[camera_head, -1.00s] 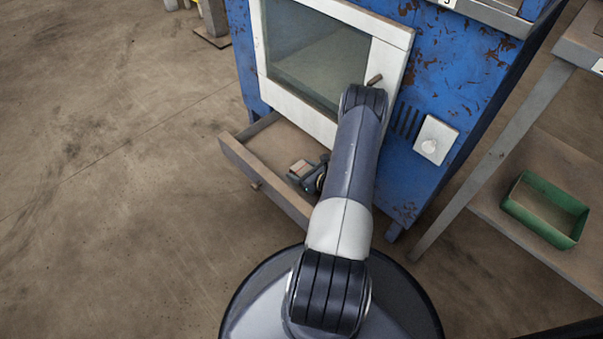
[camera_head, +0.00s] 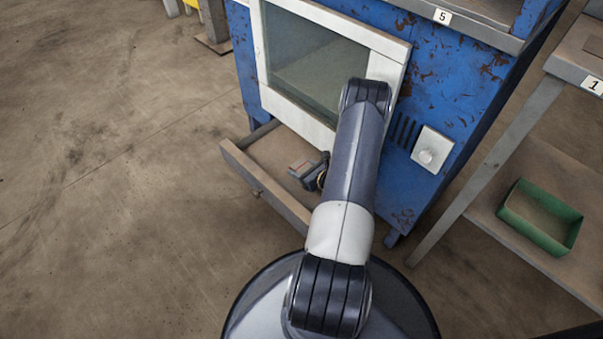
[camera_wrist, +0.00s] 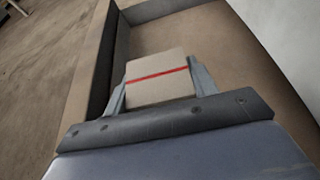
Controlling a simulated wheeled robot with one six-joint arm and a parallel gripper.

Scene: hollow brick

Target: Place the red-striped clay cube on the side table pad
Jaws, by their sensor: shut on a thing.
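The clay cube with a red stripe (camera_wrist: 158,80) is tan and sits between the two fingers of my gripper (camera_wrist: 160,88) in the wrist view. My gripper is shut on it. Cube and gripper are inside the open drawer under the blue cabinet; my gripper also shows in the head view (camera_head: 313,172), with the cube small and partly hidden. I cannot tell whether the cube touches the drawer floor. A side table (camera_head: 572,62) marked 1 stands at the right edge, with a dark flat patch on top, perhaps the pad, cut off by the frame.
The open drawer (camera_head: 240,168) has raised walls around my gripper. The blue cabinet (camera_head: 440,85) with a glass-fronted white door (camera_head: 390,65) rises behind it. A green tray (camera_head: 540,237) lies on the side table's lower shelf. The floor at left is clear.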

